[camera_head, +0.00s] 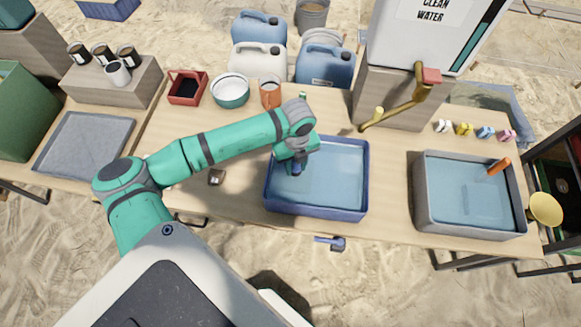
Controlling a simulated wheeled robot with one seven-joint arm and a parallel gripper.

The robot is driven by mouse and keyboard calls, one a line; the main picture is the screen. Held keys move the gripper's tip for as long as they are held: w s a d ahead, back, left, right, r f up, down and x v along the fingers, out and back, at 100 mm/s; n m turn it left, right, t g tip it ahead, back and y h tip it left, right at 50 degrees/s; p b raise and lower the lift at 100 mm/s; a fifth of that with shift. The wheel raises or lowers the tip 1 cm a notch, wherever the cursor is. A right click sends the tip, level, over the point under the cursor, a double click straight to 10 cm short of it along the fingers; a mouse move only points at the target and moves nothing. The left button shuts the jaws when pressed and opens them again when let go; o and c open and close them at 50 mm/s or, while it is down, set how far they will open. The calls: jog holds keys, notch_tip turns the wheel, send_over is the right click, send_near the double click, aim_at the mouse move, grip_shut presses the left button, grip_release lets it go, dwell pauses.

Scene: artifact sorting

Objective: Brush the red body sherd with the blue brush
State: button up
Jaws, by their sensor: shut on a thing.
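My gripper (297,166) is over the left half of the blue-rimmed basin (317,211), pointing down. It is shut on a small dark blue thing, which may be the blue brush; the fingers and the small size keep me from telling. I cannot tell whether its lower end touches the water. The red body sherd cannot be made out; the gripper may hide part of the basin. A small brown and dark item (216,177) lies on the table left of the basin, too small to identify.
A grey water basin (428,222) stands right, with an orange item (499,166) at its rim. A red caddy (187,87), a bowl (230,91) and an orange mug (270,93) stand behind. A grey tray (85,143) lies left.

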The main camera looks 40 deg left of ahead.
jog(key=shift+w+d+f, duration=0.1)
jog(key=shift+w+d, duration=0.15)
jog(key=shift+w, duration=0.8)
jog(key=shift+s+a, duration=0.2)
jog(key=shift+s, duration=0.6)
jog(key=shift+s+a, duration=0.15)
jog(key=shift+s, duration=0.6)
jog(key=shift+s+a, duration=0.2)
jog(key=shift+s, duration=0.6)
